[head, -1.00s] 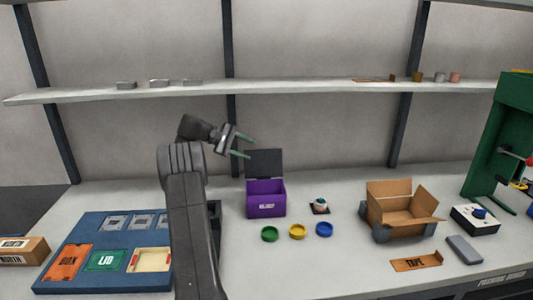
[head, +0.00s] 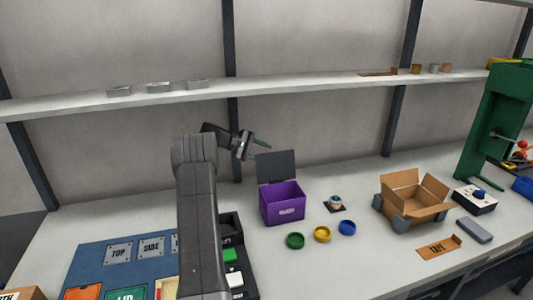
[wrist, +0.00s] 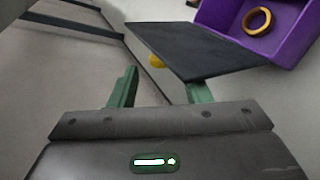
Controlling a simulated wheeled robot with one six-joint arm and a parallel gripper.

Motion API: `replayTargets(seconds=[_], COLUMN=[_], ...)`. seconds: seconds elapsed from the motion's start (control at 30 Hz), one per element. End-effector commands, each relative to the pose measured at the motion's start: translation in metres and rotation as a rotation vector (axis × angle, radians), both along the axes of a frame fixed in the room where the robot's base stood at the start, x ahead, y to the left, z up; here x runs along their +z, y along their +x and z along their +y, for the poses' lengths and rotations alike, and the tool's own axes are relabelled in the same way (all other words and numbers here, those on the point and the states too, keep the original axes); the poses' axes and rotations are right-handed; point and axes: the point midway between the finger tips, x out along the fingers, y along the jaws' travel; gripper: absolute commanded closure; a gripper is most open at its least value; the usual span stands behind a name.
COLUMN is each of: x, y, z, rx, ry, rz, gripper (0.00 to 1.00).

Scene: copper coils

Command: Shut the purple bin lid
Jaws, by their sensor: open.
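The purple bin (head: 284,204) stands on the workbench with its dark lid (head: 277,167) raised upright at the back edge. In the wrist view the open lid (wrist: 196,50) juts out from the bin (wrist: 286,22), and a yellow ring (wrist: 257,21) lies inside the bin. My gripper (head: 258,149) is open and empty, up behind and to the left of the lid. In the wrist view the lid reaches close to the right finger of my gripper (wrist: 160,92); I cannot tell whether they touch.
Green (head: 295,240), yellow (head: 322,234) and blue (head: 347,228) round dishes sit in front of the bin. A small device on a dark pad (head: 335,203) and an open cardboard box (head: 412,197) stand to the right. A shelf (head: 270,86) runs above the bench.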

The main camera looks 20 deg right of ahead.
Motion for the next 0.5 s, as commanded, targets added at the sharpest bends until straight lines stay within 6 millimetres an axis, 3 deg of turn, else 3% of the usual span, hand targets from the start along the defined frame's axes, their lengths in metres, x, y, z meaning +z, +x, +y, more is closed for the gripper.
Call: replayTargets(seconds=[0.2,0.5], x=[-0.007,-0.009], y=[-0.003,-0.003], z=[-0.016,-0.017], rx=[0.0,0.0], ry=[-0.001,-0.001], rz=[0.0,0.0], gripper=[0.56,0.56])
